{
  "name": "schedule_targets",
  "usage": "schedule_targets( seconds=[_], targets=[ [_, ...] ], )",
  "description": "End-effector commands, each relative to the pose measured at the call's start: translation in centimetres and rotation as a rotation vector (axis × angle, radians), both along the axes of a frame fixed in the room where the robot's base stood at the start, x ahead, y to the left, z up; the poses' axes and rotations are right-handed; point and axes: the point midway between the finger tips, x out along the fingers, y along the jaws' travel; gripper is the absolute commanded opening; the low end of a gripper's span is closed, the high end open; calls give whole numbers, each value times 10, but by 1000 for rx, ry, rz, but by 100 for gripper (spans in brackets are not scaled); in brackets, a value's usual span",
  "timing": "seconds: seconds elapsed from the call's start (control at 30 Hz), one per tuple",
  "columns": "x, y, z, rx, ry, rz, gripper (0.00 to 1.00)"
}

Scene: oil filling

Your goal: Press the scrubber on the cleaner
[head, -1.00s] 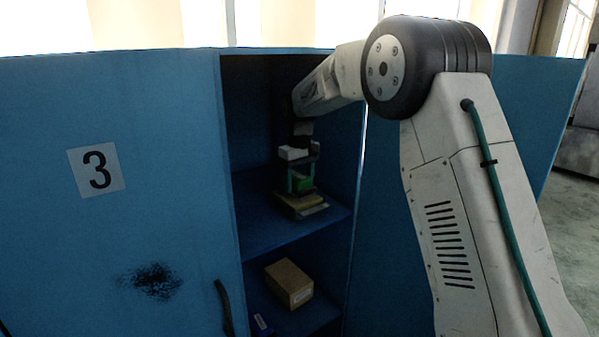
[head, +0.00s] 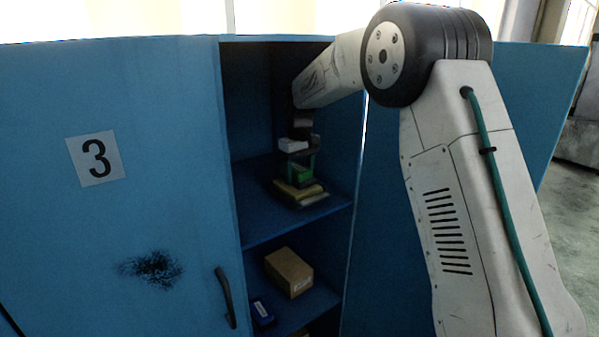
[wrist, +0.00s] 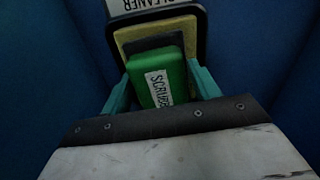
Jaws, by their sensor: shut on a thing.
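The scrubber (wrist: 158,75) is a green block with a dark layer under it and a white label reading "SCRUBB…". My gripper (wrist: 158,88) is shut on it, with a teal finger on each side. In the head view my gripper (head: 301,168) points down inside the open cabinet, with the green scrubber (head: 302,175) between its fingers. The cleaner (wrist: 126,37) is a yellowish pad in a dark tray with a white "CLEANER" label, directly under the scrubber. It also shows on the upper shelf in the head view (head: 312,196). I cannot tell whether scrubber and cleaner touch.
The blue cabinet's upper shelf (head: 265,227) holds the cleaner, with side walls close on both sides. A cardboard box (head: 289,271) and a small blue item (head: 262,312) lie on the shelf below. The cabinet door (head: 150,220), marked 3, is at the left.

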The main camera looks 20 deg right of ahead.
Motion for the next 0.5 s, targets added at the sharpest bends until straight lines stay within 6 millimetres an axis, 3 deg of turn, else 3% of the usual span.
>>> schedule_targets(
  seconds=[0.5],
  targets=[
    [0, 0, -6, 0, 0, 0, 43]
  ],
)
